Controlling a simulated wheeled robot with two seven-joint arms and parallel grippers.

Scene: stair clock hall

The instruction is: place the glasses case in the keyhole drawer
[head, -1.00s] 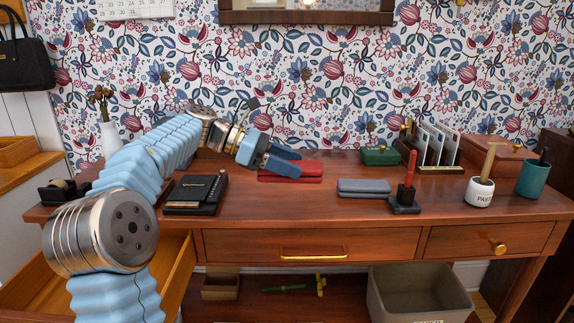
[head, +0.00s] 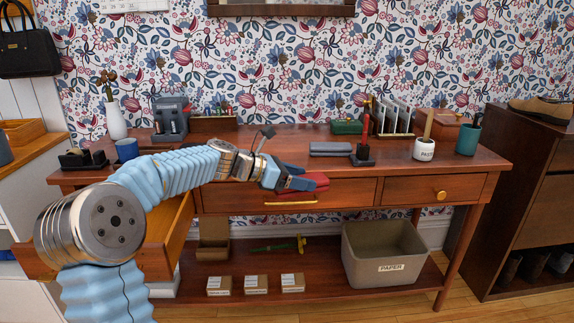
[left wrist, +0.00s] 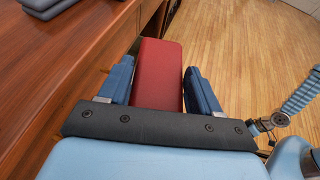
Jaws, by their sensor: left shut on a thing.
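The red glasses case (head: 318,179) is held in my left gripper (head: 297,182), which is shut on it, just off the desk's front edge in the head view. In the left wrist view the red case (left wrist: 160,72) lies between the two blue fingers (left wrist: 160,85), its long side running away from the palm. At the desk's left, a drawer (head: 168,240) is pulled out, partly hidden by my left arm; its front is mostly covered and no keyhole shows. The middle drawer (head: 240,193) with a bar handle and the right drawer with a round knob (head: 441,195) are shut. My right gripper is not seen.
A grey-blue case (head: 330,149), a pen stand (head: 363,155) and a white pot (head: 425,149) stand on the desk (head: 390,162). On the lower shelf are a paper bin (head: 387,255) and small boxes.

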